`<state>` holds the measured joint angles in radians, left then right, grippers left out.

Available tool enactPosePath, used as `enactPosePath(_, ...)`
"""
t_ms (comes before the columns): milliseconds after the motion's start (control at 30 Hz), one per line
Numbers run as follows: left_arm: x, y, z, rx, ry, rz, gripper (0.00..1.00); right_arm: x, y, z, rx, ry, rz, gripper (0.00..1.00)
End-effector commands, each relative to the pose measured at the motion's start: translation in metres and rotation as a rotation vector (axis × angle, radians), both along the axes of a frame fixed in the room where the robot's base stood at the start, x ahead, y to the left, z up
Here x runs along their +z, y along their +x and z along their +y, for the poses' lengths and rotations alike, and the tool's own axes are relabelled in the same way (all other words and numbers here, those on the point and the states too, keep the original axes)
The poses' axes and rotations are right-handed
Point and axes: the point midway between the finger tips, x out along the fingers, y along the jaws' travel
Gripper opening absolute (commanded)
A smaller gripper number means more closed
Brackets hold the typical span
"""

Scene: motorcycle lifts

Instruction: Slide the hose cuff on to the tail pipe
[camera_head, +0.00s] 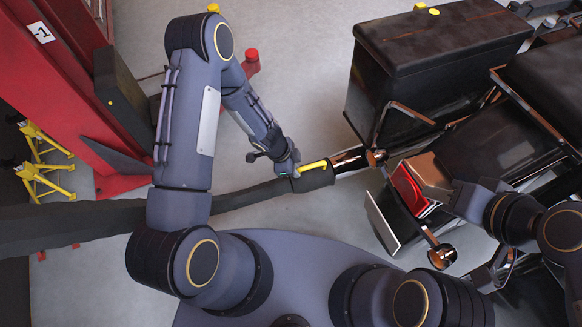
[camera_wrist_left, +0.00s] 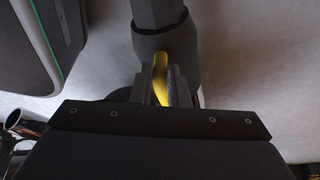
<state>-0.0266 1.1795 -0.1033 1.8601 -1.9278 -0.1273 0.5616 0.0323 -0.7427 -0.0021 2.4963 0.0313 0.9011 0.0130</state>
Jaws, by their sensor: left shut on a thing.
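The dark hose (camera_head: 250,193) comes in from the left and ends in a wider dark cuff (camera_head: 318,181) with a yellow handle (camera_head: 311,166). My left gripper (camera_head: 294,172) is shut on this handle. The left wrist view shows the yellow handle (camera_wrist_left: 162,80) between the fingers (camera_wrist_left: 160,88), beside the grey cuff (camera_wrist_left: 180,45). The shiny tail pipe (camera_head: 349,160) lies just right of the cuff, roughly in line with it. Whether the cuff's mouth is around the pipe end or only against it I cannot tell. My right gripper (camera_head: 456,195) is at the motorcycle's rear, its fingers unclear.
A black side case (camera_head: 425,65) stands above the pipe. A red tail light (camera_head: 409,190), a plate (camera_head: 382,223) and a round shiny lamp (camera_head: 441,256) are near my right arm. A red lift post (camera_head: 50,80) and yellow stands (camera_head: 45,170) are at left.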

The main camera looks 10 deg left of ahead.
Motion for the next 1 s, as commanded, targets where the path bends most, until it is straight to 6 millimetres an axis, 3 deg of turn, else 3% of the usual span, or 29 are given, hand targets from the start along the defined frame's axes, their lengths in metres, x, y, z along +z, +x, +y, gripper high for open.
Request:
enactPosePath(233, 0.0, 0.0, -0.001, -0.002, -0.002, 0.0, 0.0, 0.0, 0.0, 0.0, 0.0, 0.0, 0.0, 0.36)
enactPosePath(267, 0.0, 0.0, -0.001, -0.002, -0.002, 0.0, 0.16, 0.0, 0.0, 0.0, 0.0, 0.0, 0.0, 0.36)
enactPosePath(467, 0.0, 0.0, -0.001, -0.001, -0.001, 0.0, 0.4, 0.0, 0.0, 0.0, 0.0, 0.0, 0.0, 0.36)
enactPosePath(767, 0.003, 0.0, 0.001, 0.0, 0.002, 0.0, 0.4, 0.003, 0.0, 0.0, 0.0, 0.0, 0.0, 0.36)
enactPosePath(1000, 0.041, -0.002, 0.013, -0.002, 0.002, -0.001, 0.4, 0.027, 0.0, 0.0, 0.0, 0.0, 0.0, 0.36)
